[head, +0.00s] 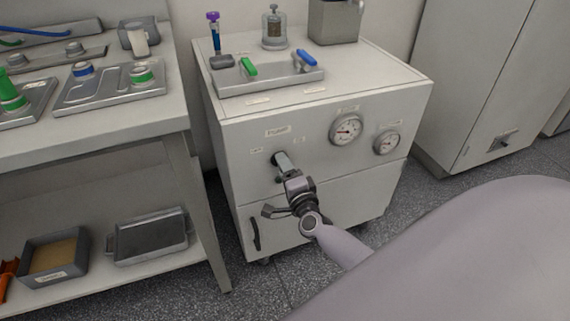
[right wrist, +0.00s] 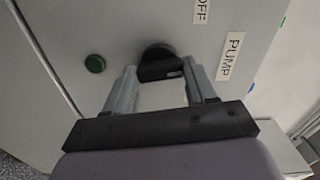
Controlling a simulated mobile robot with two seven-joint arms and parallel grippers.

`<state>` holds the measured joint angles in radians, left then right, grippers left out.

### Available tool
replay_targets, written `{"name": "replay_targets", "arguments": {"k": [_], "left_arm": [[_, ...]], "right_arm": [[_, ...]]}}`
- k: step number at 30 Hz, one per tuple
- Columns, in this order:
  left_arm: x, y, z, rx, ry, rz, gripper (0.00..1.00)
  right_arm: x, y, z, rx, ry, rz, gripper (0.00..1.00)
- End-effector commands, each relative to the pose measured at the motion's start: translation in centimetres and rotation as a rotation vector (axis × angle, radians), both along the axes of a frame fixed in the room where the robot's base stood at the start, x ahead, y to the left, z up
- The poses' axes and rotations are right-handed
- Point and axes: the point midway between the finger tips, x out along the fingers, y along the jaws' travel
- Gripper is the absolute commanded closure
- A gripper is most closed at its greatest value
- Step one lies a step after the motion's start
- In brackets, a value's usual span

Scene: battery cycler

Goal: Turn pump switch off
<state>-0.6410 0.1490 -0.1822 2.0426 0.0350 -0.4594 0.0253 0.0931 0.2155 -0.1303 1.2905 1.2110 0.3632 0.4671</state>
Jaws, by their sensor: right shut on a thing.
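The black pump switch (right wrist: 157,55) is a round-based knob on the front panel of the white pump cabinet (head: 235,140). In the right wrist view, my right gripper (right wrist: 159,70) has one finger on either side of the knob and is shut on it. The OFF label (right wrist: 203,11) and a green round light or button (right wrist: 95,63) flank the knob in the right wrist view. My left gripper is not in view.
Two gauges (head: 346,128) sit right of the switch. A tray (head: 228,89) with green and blue handles is on the cabinet top. A bench (head: 90,135) with trays stands left. A tall cabinet (head: 470,80) stands right. Grey floor shows between them.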

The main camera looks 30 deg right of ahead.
Motion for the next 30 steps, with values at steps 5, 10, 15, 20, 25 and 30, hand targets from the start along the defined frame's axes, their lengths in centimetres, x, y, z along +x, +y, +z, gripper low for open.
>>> {"name": "replay_targets", "arguments": {"k": [5, 10, 15, 20, 25, 30], "left_arm": [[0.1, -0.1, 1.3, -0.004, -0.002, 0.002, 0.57], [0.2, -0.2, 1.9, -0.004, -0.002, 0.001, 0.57], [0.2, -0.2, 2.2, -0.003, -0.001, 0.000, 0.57], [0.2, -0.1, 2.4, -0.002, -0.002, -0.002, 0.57], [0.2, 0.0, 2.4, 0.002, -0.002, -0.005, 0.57], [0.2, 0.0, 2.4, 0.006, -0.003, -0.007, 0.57]], "right_arm": [[0.0, 0.0, 0.1, -0.140, 0.037, 0.000, 0.75], [0.0, 0.0, 0.1, -0.248, 0.061, 0.000, 0.75], [-0.1, 0.0, 0.0, -0.319, 0.080, 0.000, 0.75], [-0.1, 0.0, -0.1, -0.358, 0.088, -0.001, 0.75], [-0.1, 0.0, -0.1, -0.374, 0.092, -0.001, 0.75], [-0.1, 0.0, -0.1, -0.377, 0.091, -0.001, 0.75]]}}
